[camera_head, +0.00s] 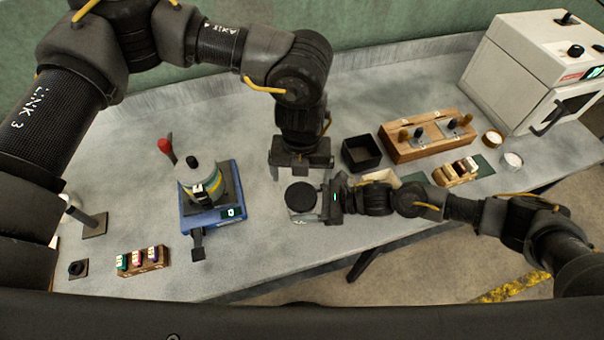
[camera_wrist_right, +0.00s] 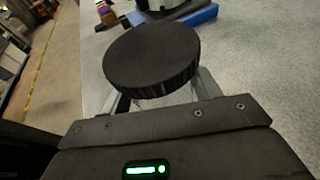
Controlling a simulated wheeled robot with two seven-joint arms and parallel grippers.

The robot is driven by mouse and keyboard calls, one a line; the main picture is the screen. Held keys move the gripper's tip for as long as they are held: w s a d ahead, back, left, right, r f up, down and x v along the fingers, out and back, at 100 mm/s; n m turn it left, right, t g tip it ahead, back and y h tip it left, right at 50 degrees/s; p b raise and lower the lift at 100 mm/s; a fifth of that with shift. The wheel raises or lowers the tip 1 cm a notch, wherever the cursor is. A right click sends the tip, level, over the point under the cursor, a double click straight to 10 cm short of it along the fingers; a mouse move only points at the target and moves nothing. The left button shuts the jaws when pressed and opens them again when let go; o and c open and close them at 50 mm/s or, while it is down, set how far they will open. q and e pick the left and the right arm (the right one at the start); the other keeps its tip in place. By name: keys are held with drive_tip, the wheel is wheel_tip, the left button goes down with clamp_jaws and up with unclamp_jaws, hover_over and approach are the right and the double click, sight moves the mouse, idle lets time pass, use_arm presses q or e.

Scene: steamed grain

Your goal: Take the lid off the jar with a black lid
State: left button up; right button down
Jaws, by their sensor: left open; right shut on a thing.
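The jar's round black lid (camera_head: 301,196) sits on top of the jar near the table's front edge. The lid also shows large and upright in the right wrist view (camera_wrist_right: 152,52), hiding most of the jar body. My right gripper (camera_head: 318,203) comes in from the right and is shut on the jar, with its fingers (camera_wrist_right: 165,100) just below the lid. My left gripper (camera_head: 301,174) points down just behind the lid in the head view. It is open and empty, apart from the lid as far as I can see.
A blue-based device (camera_head: 235,213) stands to the left. A black open box (camera_head: 361,153) and a wooden rack (camera_head: 428,142) are to the right, with a white machine (camera_head: 520,75) at the back right. The left rear table is mostly clear.

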sight(301, 196)
use_arm(q)
drive_tip(key=m, duration=0.7)
drive_tip(key=shift+m, duration=0.4)
drive_tip(key=m, duration=0.7)
drive_tip(key=shift+s, duration=0.15)
drive_tip(key=m, duration=0.7)
drive_tip(key=shift+f, duration=0.1)
drive_tip(key=m, duration=0.5)
drive_tip(key=shift+s+m, duration=0.1)
drive_tip(key=shift+m, duration=0.3)
drive_tip(key=shift+f, duration=4)
